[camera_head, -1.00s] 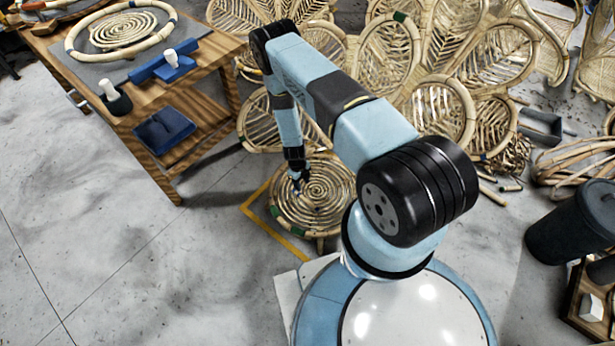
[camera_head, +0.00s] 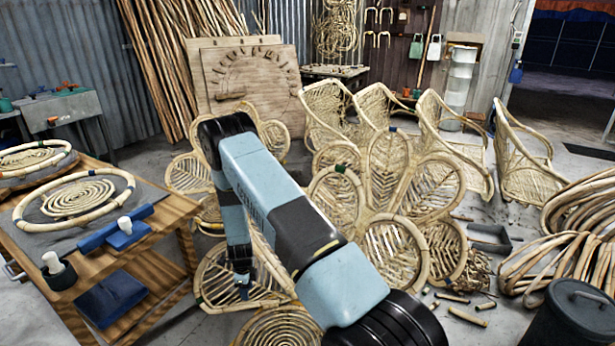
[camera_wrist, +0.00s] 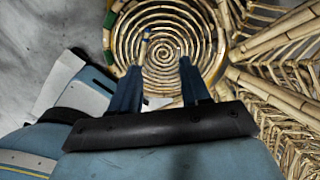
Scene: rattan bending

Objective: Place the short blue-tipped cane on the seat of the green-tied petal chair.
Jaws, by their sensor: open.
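The round spiral cane seat (camera_head: 283,330) is cut off at the bottom of the head view, low on the petal chair. In the wrist view the seat (camera_wrist: 205,85) fills the upper middle, with green ties on its left rim. A short cane with a blue tip (camera_wrist: 146,37) appears to lie on the seat's spiral; its lower part is partly hidden by my left finger. My gripper (camera_wrist: 158,66) is open, its fingers apart with nothing held between them. In the head view my gripper (camera_head: 243,286) hangs in front of the petal chair, above and left of the seat.
A wooden bench (camera_head: 180,215) with a cane ring (camera_head: 122,178) and blue tools stands at left. More petal chairs (camera_head: 415,185) crowd behind. Short cane pieces (camera_head: 467,317) lie on the floor at right, near cane coils (camera_head: 560,265) and a dark bin (camera_head: 575,315).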

